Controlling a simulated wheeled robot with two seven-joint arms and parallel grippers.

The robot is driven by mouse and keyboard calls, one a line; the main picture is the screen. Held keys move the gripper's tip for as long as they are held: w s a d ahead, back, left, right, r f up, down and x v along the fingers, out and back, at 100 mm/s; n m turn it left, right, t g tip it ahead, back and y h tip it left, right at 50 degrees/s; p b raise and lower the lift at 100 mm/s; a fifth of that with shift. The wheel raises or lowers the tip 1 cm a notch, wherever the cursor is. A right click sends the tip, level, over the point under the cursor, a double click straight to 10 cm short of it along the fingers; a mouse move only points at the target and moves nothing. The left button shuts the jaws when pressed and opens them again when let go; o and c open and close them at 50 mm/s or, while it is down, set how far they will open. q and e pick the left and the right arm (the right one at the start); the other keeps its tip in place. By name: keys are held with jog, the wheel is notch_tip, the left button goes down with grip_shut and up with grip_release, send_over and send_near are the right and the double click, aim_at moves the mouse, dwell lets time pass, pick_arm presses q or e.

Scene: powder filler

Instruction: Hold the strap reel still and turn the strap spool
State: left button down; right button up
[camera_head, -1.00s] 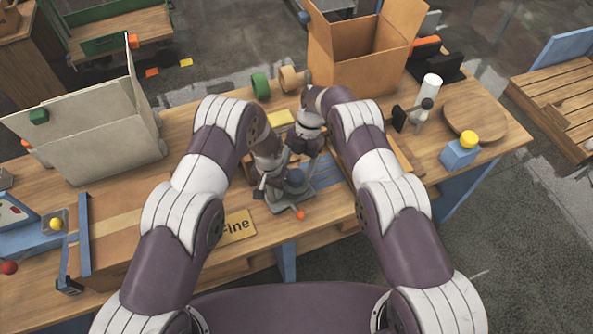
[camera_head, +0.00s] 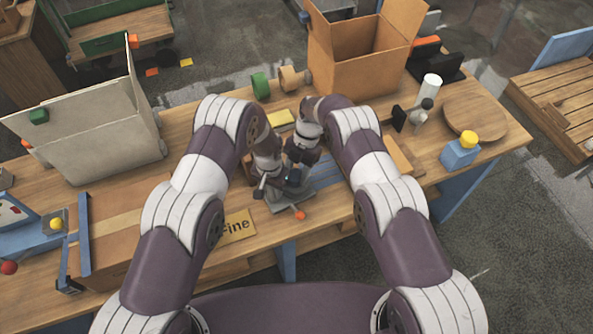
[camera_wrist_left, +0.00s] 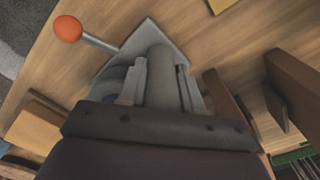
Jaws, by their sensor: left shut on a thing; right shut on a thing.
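The strap reel (camera_head: 277,205) is a small grey device on the bench, with a flat base and an orange ball knob (camera_head: 300,215) on a short rod. My left gripper (camera_head: 268,186) is at its left side. In the left wrist view, my left gripper (camera_wrist_left: 158,92) is shut around a grey upright post (camera_wrist_left: 160,70) of the reel; the base plate and orange knob (camera_wrist_left: 68,28) show beyond it. My right gripper (camera_head: 293,178) is over the reel's top, shut on the strap spool, which it mostly hides.
A blue slatted area (camera_head: 326,172) lies right of the reel.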

jog(key=shift+m, duration=0.3)
jog(key=m+t, duration=0.1)
jog(key=m, duration=0.2)
jog(key=m+t+y, duration=0.1)
jog(key=m, duration=0.2)
jog(key=shift+s+d+m+y, duration=0.1)
jog(key=shift+m+y, duration=0.2)
jog(key=m+t, duration=0.1)
jog(key=m, duration=0.2)
jog(key=m+t, duration=0.2)
jog(key=m, duration=0.1)
jog(key=shift+s, duration=0.1)
jog(key=shift+m, duration=0.4)
jog(key=shift+r, duration=0.1)
jog(key=o, duration=1.1)
jog(key=shift+c, duration=0.2)
jog(key=v, duration=1.2)
